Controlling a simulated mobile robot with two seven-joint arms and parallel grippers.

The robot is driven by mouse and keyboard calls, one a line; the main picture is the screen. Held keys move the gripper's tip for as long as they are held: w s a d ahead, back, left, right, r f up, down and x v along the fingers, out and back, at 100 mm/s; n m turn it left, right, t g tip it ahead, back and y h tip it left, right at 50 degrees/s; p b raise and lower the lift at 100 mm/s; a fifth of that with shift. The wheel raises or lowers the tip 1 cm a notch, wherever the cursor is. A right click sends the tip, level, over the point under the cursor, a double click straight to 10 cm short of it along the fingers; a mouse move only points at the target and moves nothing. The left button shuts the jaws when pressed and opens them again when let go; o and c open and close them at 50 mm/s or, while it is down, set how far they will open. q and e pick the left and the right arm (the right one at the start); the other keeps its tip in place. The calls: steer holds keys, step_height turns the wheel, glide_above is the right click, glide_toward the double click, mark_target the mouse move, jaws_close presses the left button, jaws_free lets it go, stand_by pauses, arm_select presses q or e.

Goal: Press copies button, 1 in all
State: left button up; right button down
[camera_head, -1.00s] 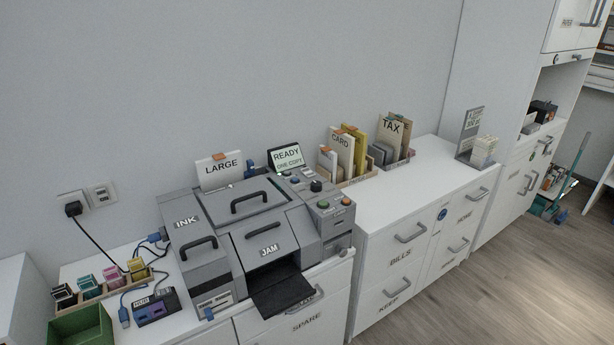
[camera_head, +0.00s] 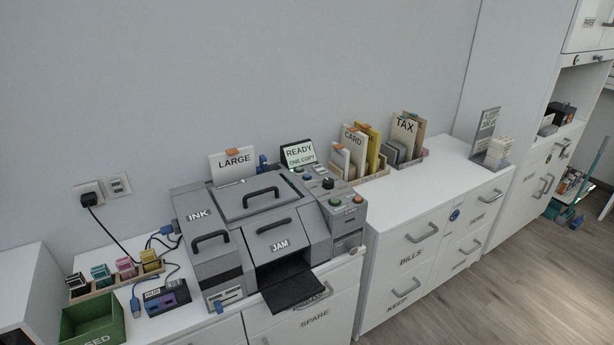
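A grey printer (camera_head: 262,225) stands on the white desk, with panels lettered INK and JAM and a dark output tray in front. Its control panel (camera_head: 325,188) on the right side carries a dark knob, a blue button (camera_head: 307,177), a green button (camera_head: 336,201) and an orange button (camera_head: 358,199). No label naming a copies button is readable. A small screen (camera_head: 299,154) behind the panel reads READY, ONE COPY. Neither gripper is in view.
A LARGE paper stack (camera_head: 232,166) stands at the printer's back. File holders with CARD and TAX folders (camera_head: 404,136) stand right of the printer. The cabinet top (camera_head: 425,180) has free room.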

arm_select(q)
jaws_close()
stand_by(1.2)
